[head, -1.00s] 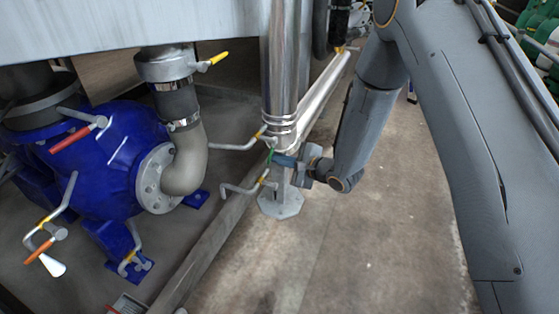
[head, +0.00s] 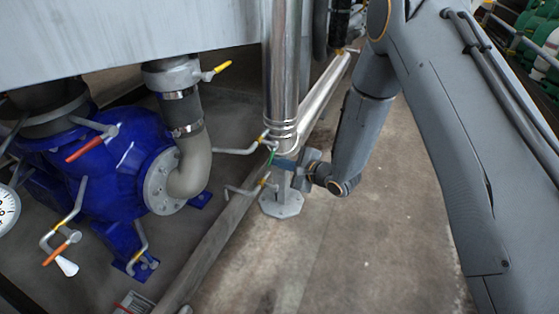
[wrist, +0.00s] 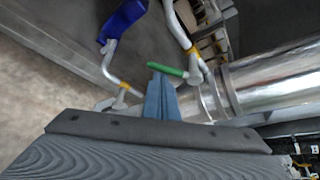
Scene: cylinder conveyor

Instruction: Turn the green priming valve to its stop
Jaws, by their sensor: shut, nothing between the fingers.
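The green priming valve handle (head: 270,158) is a small lever beside the upright steel pipe in the head view. In the wrist view the green handle (wrist: 167,69) lies roughly crosswise just beyond my fingertips, its right end by a grey pipe fitting. My gripper (head: 279,162) has blue fingers that are shut and empty. Their tips (wrist: 160,82) are right at the green handle and appear to touch or nearly touch it. The contact itself is too small to make out. My fingers and wrist hide part of the valve's surroundings.
The shiny upright pipe (head: 281,70) stands close beside the valve on a footed base (head: 282,204). Bent grey pipes with yellow fittings (head: 264,181) are close by. A blue pump (head: 115,165) with orange-handled valves is at left. Open floor (head: 370,230) is at right.

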